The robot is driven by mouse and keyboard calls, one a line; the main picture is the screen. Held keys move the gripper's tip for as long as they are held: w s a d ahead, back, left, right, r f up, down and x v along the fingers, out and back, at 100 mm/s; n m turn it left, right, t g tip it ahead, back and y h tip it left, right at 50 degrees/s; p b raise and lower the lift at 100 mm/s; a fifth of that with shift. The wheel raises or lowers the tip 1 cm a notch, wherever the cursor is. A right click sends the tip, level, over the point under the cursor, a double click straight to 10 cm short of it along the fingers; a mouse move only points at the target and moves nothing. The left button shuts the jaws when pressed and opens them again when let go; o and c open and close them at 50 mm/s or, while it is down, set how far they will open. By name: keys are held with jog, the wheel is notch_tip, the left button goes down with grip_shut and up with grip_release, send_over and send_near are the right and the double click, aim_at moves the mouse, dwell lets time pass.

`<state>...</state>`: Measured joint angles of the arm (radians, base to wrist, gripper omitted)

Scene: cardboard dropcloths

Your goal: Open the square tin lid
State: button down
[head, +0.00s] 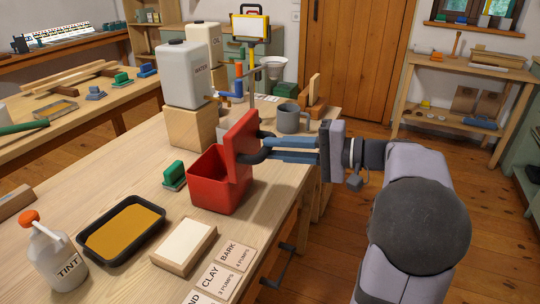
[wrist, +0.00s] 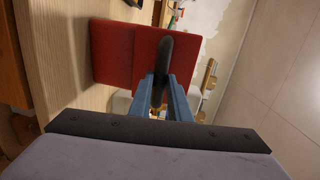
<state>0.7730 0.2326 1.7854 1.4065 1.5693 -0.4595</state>
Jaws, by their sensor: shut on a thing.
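The red square tin (head: 208,188) stands on the wooden workbench near its right edge. Its red lid (head: 240,140) stands raised and steeply tilted at the tin's right side, with the tin's dark inside showing. My gripper (head: 268,148) comes in from the right, its blue fingers shut on the dark curved handle of the lid. In the wrist view the fingers (wrist: 166,100) close around the black handle (wrist: 165,60), with the red lid (wrist: 120,55) behind it. The tin's body is not clearly made out in the wrist view.
A grey mug (head: 292,118) stands just behind my gripper. A water container (head: 187,75) sits on a wooden block behind the tin. A green-topped block (head: 174,173), a tray of ochre paint (head: 122,232), a tint bottle (head: 55,258) and label cards (head: 222,275) lie around the front.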

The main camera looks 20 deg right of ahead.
jog(key=f, duration=0.1)
jog(key=f+b, duration=0.1)
jog(key=b, duration=0.1)
jog(key=shift+s+d+f+t+y, duration=0.3)
jog(key=shift+d+f+y, duration=0.05)
jog(key=shift+f+y, duration=0.05)
jog(key=c, duration=1.6)
grip_release()
jog(key=shift+c, duration=0.2)
jog(key=shift+r, duration=0.1)
jog(key=v, duration=0.7)
